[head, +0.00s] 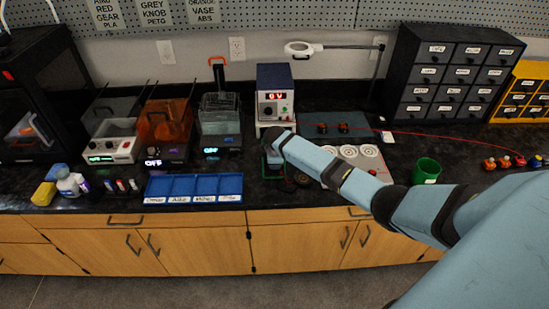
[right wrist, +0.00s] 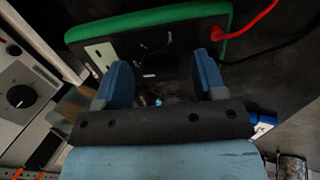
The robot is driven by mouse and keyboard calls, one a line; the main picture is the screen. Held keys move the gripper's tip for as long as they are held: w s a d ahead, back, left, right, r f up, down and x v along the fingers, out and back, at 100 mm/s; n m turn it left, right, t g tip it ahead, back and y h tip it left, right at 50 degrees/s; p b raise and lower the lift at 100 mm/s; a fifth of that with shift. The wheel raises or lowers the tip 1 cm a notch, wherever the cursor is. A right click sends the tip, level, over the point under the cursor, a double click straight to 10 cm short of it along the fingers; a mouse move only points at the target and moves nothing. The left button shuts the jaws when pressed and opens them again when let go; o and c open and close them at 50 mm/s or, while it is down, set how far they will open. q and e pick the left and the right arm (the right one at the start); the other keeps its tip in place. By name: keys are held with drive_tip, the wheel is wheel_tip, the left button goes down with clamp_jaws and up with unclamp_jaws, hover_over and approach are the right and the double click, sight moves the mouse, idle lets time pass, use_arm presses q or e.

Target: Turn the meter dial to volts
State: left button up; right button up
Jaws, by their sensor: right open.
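The meter (right wrist: 150,21) has a green rim and a dark face and lies at the top of the right wrist view, tilted in the picture. A pale panel shows on its face, and a red lead (right wrist: 262,20) meets its right end. My right gripper (right wrist: 165,76) is open, with its two blue fingers apart over the near part of the meter's face. The dial cannot be made out clearly between the fingers. In the head view my right arm covers most of the meter. My left gripper is not in view.
A power supply (head: 275,86) with a red display stands behind my right gripper; its black knob (right wrist: 20,96) shows at left in the right wrist view. A blue tray (head: 195,199) lies left of the gripper. A green cup (head: 426,171) stands right of my arm.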

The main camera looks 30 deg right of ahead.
drive_tip(key=shift+f, duration=0.1)
drive_tip(key=c, duration=0.9)
drive_tip(key=shift+m, duration=0.3)
drive_tip(key=shift+m+p, duration=0.8)
drive_tip(key=shift+p, duration=0.1)
drive_tip(key=m+p, duration=0.1)
drive_tip(key=m, duration=0.1)
drive_tip(key=shift+m+p, duration=0.3)
drive_tip(key=m+p, duration=0.1)
drive_tip(key=m, duration=0.1)
drive_tip(key=shift+a+m, duration=0.1)
drive_tip(key=shift+m, duration=0.2)
drive_tip(key=shift+s+m+p, duration=0.1)
drive_tip(key=shift+m+p, duration=0.8)
drive_tip(key=shift+m, duration=1.3)
drive_tip(key=shift+f, duration=0.1)
